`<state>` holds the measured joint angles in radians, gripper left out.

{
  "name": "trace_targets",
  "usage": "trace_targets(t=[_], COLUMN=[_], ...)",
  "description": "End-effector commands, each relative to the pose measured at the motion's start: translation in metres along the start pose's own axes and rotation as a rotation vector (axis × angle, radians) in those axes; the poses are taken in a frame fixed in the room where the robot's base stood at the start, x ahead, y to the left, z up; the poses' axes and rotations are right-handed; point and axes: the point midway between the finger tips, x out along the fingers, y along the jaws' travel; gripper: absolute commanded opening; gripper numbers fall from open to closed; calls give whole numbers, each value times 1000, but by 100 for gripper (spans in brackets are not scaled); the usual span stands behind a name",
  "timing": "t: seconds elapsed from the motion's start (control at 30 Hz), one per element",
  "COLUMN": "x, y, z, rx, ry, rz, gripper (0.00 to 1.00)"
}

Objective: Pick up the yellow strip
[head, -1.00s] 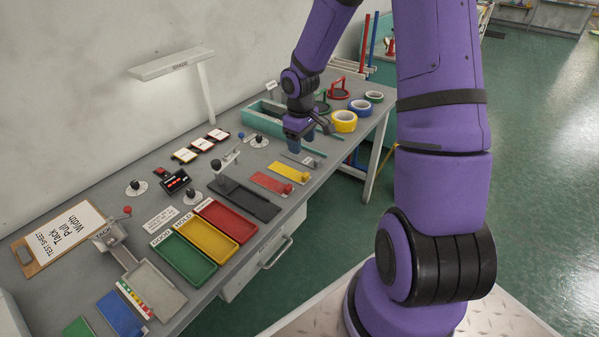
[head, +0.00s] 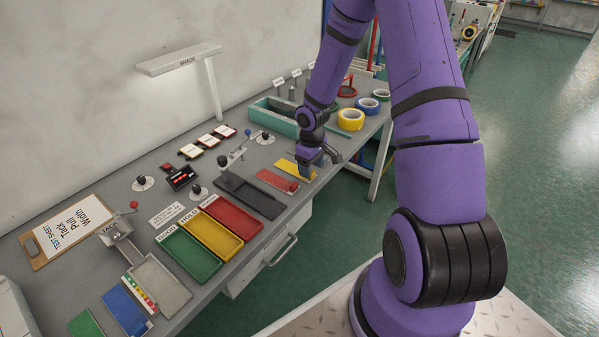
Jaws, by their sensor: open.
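The yellow strip (head: 287,167) lies flat on the grey workbench, just behind the red strip (head: 273,180). My gripper (head: 313,166) is low over the strip's right end, with its fingers apart. The fingers partly hide that end, and a bit of yellow shows just below them. I cannot tell whether the fingers touch the strip.
Red, yellow and green trays (head: 191,257) lie in front, with a dark plate (head: 247,196) between them and the strips. A teal bin (head: 273,118) and several tape rolls (head: 351,120) stand behind. The bench's front edge is close to my gripper.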

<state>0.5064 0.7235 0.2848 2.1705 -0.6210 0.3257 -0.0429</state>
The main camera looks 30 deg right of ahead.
Motion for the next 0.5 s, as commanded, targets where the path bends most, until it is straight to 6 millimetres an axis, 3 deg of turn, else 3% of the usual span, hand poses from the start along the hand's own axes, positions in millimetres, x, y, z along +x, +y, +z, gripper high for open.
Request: trace_targets(t=[0.2,0.47,0.5], x=[24,27,27], y=[0,0,0], z=[0,0,0], rx=[-2,0,-1], ry=[-1,1,1], rz=[0,0,0], gripper=[60,60,55])
